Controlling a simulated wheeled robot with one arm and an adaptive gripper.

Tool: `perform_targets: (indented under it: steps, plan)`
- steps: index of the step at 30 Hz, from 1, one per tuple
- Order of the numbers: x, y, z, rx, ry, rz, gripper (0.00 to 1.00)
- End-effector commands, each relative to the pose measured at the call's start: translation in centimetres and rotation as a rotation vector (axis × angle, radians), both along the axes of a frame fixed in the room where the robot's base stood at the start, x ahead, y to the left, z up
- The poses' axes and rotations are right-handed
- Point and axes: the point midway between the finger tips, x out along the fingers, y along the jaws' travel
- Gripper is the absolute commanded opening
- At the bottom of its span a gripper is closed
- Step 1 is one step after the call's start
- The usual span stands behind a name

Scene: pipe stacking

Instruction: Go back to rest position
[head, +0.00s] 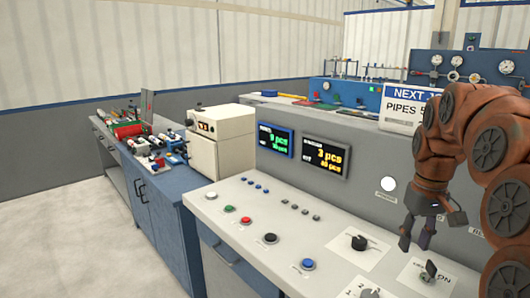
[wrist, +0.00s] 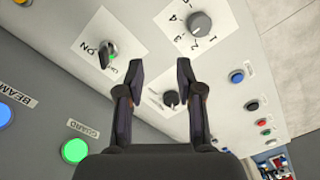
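My gripper (head: 418,234) hangs at the end of my orange arm over the right part of the control panel (head: 335,225) in the head view. In the wrist view my gripper (wrist: 160,75) points at the panel with its two dark fingers apart and nothing between them. A black rotary knob (wrist: 171,98) shows between and beyond the fingers. An ON switch (wrist: 106,52) lies left of them and a numbered dial (wrist: 199,23) lies above them. I cannot tell the exact height of the fingers above the panel.
Coloured push buttons (head: 270,238) line the panel's front. Two displays (head: 326,157) and a sign (head: 403,106) stand behind it. A white box machine (head: 220,140) and a blue cabinet (head: 165,205) are to the left. Open floor (head: 70,245) lies at the far left.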

Motion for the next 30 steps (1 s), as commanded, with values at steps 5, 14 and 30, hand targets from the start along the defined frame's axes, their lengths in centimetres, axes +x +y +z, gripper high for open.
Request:
perform_targets:
  steps: [5,14,30]
  plan:
    - [-3.7,4.1,0.1,0.001,0.018,0.027,0.36]
    - [-10.6,9.3,-1.5,-0.003,0.048,0.040,0.36]
    - [-25.2,14.1,-6.8,-0.020,0.119,-0.023,0.36]
